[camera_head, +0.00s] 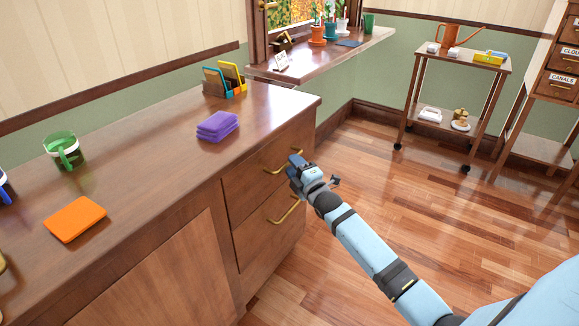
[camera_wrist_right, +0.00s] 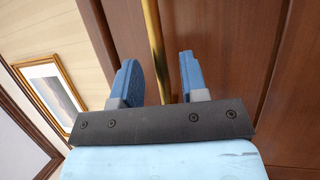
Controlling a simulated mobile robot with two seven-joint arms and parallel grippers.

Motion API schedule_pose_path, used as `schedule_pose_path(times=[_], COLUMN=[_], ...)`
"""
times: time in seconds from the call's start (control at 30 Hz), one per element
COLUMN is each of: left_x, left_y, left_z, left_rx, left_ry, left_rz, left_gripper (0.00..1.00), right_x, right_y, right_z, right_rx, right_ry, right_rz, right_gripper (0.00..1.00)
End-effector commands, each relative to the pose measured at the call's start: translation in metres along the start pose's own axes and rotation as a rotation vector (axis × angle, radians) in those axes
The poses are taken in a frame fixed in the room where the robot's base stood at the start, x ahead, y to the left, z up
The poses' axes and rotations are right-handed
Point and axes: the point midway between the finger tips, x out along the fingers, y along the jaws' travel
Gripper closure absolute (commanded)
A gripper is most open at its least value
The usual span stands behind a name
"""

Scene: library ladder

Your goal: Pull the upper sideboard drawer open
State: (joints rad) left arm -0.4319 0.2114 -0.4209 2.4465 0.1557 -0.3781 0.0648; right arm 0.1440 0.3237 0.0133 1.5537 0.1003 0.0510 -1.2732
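The wooden sideboard (camera_head: 150,185) stands along the wall at the left, with its upper drawer (camera_head: 243,188) flush with the front. The upper drawer's brass handle (camera_head: 277,167) is partly hidden behind my right gripper (camera_head: 295,166). In the right wrist view the brass bar (camera_wrist_right: 152,35) runs between the two blue fingers of the right gripper (camera_wrist_right: 158,72). The fingers are apart, with a gap visible on both sides of the bar. The lower drawer's brass handle (camera_head: 284,211) is below and clear of the gripper. My left gripper is not in view.
On the sideboard are a purple cloth stack (camera_head: 217,126), an orange cloth (camera_head: 75,218), a green mug (camera_head: 64,150) and a file holder (camera_head: 224,80). The wooden floor (camera_head: 400,190) before the drawers is free. A trolley (camera_head: 460,62) stands farther back.

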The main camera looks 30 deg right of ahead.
Motion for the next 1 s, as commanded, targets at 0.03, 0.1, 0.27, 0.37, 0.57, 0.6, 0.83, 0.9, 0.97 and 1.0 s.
schedule_pose_path(times=[0.03, 0.1, 0.27, 0.37, 0.57, 0.6, 0.83, 0.9, 0.97, 1.0], left_x=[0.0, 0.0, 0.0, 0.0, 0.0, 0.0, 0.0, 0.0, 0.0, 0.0], left_y=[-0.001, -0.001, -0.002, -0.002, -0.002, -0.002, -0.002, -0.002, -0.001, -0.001], left_z=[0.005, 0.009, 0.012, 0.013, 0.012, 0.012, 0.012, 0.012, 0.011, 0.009], left_rx=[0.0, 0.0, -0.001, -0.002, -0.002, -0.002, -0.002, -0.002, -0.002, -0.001], left_ry=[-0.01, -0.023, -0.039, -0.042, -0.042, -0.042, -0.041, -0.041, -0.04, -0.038], left_rz=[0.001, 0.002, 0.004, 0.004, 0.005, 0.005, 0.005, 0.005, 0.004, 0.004], left_gripper=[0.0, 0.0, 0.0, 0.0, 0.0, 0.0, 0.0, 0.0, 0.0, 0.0], right_x=[0.008, 0.015, 0.024, 0.026, 0.025, 0.025, 0.025, 0.025, 0.024, 0.023], right_y=[-0.002, -0.002, -0.001, 0.0, 0.0, 0.0, 0.0, 0.0, 0.0, 0.001], right_z=[0.0, 0.0, 0.0, 0.0, 0.0, 0.0, 0.0, 0.0, 0.001, 0.001], right_rx=[0.001, 0.002, 0.0, 0.0, 0.001, 0.001, 0.001, 0.001, 0.001, 0.001], right_ry=[0.0, 0.0, -0.001, 0.0, 0.0, 0.0, 0.0, 0.0, 0.0, 0.0], right_rz=[0.001, 0.001, -0.001, -0.001, -0.001, -0.001, -0.001, -0.001, -0.001, -0.001], right_gripper=[0.6, 0.6, 0.6, 0.6, 0.65, 0.74, 1.0, 1.0, 1.0, 1.0])
